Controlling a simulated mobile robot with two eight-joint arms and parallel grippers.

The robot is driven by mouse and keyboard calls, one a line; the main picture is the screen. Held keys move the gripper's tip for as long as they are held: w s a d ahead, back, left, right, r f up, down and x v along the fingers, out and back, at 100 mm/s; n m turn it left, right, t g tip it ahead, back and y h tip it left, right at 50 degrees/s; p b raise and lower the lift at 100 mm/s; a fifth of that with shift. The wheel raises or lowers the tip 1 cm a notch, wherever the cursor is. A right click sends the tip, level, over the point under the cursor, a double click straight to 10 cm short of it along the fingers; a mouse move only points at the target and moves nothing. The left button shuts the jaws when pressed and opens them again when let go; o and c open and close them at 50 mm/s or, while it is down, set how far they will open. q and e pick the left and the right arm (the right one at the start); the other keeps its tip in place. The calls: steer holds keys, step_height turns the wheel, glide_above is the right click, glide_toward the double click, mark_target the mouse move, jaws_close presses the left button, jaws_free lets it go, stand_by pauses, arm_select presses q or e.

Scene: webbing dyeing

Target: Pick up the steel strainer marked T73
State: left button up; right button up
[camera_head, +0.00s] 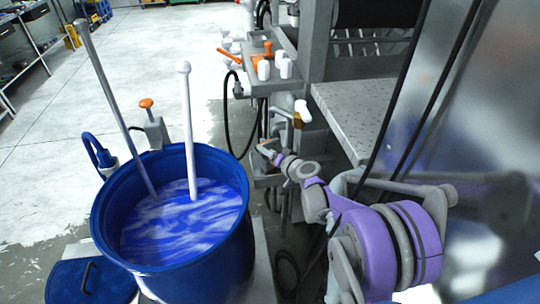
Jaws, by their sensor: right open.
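No marking T73 can be read in the head view. A long grey steel rod (110,95) leans in the blue drum (97,215), its lower end hidden in the liquid; I cannot tell whether it is the strainer's handle. A white rod with a round knob (188,125) stands nearly upright in the same drum. My right gripper (262,150) is open, to the right of the drum and apart from both rods, in front of the machine's lower frame. It is small in the picture, and nothing shows between its fingers. My left gripper is not in view.
The drum holds swirling blue and white liquid (180,230). A blue lid (75,285) lies at the lower left. A grey shelf with orange and white fittings (262,75) and a speckled metal table (355,110) stand behind my right arm.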

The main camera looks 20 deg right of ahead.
steer(key=x, duration=0.5)
steer(key=shift+w+d+f, duration=0.2)
steer(key=shift+w+f, duration=0.1)
steer(key=shift+c, duration=0.3)
jaws_close()
stand_by(0.9)
